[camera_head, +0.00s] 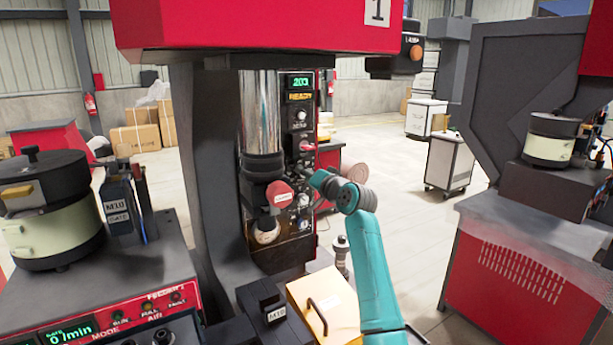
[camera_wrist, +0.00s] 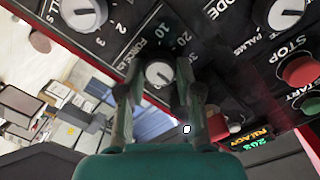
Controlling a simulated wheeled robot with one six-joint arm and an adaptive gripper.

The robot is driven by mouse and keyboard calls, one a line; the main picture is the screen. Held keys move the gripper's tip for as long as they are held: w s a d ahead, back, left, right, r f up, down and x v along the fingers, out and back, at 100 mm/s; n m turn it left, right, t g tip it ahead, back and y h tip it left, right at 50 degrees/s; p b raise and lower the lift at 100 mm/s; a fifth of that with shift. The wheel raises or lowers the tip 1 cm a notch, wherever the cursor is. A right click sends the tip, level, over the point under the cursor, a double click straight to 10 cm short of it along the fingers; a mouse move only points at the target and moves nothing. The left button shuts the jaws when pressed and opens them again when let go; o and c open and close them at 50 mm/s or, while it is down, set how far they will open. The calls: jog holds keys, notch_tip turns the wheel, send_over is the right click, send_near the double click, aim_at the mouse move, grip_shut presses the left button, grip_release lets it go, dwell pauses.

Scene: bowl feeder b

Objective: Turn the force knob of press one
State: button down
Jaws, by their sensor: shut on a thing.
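In the wrist view the force knob (camera_wrist: 159,74) is a small round pale knob with a scale marked 10, 20, 30 beside its "FORCE" label. My gripper (camera_wrist: 160,91) has a finger on each side of the knob and is shut on it. In the head view press one (camera_head: 210,160) is the grey frame with a red head marked 1. Its dark control panel (camera_head: 299,125) has a green display reading about 203. My gripper (camera_head: 318,180) is at the lower part of this panel, and the force knob is not clearly visible there.
In the wrist view a mode knob (camera_wrist: 286,14), a red stop button (camera_wrist: 300,70) and another knob (camera_wrist: 83,13) surround the force knob. In the head view a yellow box with a handle (camera_head: 325,310) stands below my arm. A second press (camera_head: 530,240) is at right.

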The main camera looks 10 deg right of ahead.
jog(key=shift+f, duration=0.15)
jog(key=c, duration=0.8)
grip_release()
jog(key=shift+o, duration=0.2)
jog(key=v, duration=1.2)
